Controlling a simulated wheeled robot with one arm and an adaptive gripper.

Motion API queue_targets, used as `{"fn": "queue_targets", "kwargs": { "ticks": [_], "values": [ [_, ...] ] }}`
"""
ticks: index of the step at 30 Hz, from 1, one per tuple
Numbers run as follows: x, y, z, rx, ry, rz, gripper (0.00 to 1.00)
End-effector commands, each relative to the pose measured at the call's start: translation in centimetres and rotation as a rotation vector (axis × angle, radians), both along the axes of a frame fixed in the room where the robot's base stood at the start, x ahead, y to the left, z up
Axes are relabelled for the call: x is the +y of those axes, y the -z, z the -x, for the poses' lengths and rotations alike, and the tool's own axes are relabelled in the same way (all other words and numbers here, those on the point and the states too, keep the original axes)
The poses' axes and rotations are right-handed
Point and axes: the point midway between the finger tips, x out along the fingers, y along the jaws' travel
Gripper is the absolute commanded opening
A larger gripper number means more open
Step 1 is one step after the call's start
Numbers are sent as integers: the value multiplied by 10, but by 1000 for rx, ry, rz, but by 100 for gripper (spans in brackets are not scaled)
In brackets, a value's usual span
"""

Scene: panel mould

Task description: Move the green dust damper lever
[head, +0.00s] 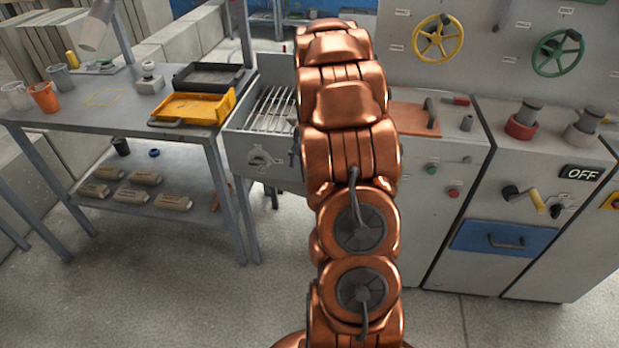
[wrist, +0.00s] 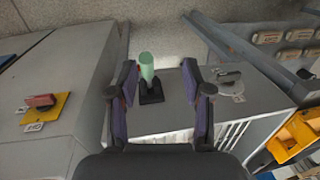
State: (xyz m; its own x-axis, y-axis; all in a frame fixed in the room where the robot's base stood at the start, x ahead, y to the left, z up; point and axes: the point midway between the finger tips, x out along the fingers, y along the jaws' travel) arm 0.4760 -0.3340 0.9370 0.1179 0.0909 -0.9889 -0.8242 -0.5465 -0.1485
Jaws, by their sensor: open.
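The green dust damper lever (wrist: 147,68) stands up from a black base (wrist: 151,92) on a grey panel in the wrist view. My gripper (wrist: 159,70) is open, with one finger on each side of the lever in the picture. The lever appears nearer the left finger, with clear space to the right finger. I see no contact, and the depth between fingertips and lever is hard to judge. In the head view my copper arm hides both the lever and my gripper.
A grey dial (wrist: 230,86) sits right of the lever, beside a slotted box (head: 270,108). A red handle on a yellow plate (wrist: 62,106) is at left. A bench with a yellow tray (head: 195,107) and the OFF-marked cabinet (head: 560,235) flank my arm.

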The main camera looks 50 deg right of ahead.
Motion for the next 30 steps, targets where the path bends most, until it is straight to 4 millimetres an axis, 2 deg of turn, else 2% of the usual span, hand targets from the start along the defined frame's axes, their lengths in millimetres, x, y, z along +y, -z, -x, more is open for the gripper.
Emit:
{"fn": "queue_targets", "kwargs": {
  "ticks": [1,3,8,16,24,30],
  "values": [
    [-14,8,0,-4,25,-3,50],
    [-27,14,-1,-12,49,-2,50],
    [-43,22,-2,-23,79,-2,50],
    [-42,37,-4,-22,80,-4,50],
    [-37,73,-9,-17,79,-7,50],
    [-37,93,-13,-22,80,-2,50]
  ]
}}
